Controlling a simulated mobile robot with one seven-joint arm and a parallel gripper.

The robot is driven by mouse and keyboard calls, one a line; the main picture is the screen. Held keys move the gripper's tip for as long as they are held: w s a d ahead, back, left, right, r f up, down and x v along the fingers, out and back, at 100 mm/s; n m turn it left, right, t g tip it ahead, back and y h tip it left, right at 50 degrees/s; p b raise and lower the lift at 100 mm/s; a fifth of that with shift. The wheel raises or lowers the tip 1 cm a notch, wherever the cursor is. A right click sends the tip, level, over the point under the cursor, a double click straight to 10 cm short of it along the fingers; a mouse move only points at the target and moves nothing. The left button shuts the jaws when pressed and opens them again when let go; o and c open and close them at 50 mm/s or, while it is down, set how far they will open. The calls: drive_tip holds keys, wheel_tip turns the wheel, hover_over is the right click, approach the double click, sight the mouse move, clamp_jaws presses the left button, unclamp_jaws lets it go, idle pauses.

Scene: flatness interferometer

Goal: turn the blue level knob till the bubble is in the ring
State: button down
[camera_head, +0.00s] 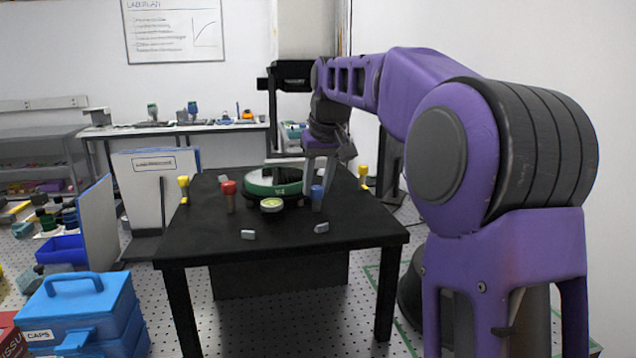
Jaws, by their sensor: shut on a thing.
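The blue level knob (317,191) stands on a post at the right front of the round green-rimmed instrument (262,190), on the black table. My gripper (318,182) reaches down from above, with its fingers at the top of the blue knob and shut on it. The fingers hide part of the knob's top. The round bubble level (271,204), with a pale yellow-green face, sits in front of the instrument, left of the blue knob. Its bubble and ring are too small to make out.
A red knob (229,188) stands left of the bubble level. Yellow-topped posts stand at the left (184,182) and right (363,170) of the table. Two small pale blocks lie near the front. The black table's (300,248) front edge is clear.

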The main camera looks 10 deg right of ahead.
drive_tip(key=shift+m, duration=0.6)
drive_tip(key=shift+h, duration=0.3)
drive_tip(key=c, duration=0.5)
unclamp_jaws()
drive_tip(key=shift+r, duration=0.1)
drive_tip(key=v, duration=1.7)
drive_tip(key=shift+s+r, duration=0.1)
drive_tip(key=shift+s, duration=0.05)
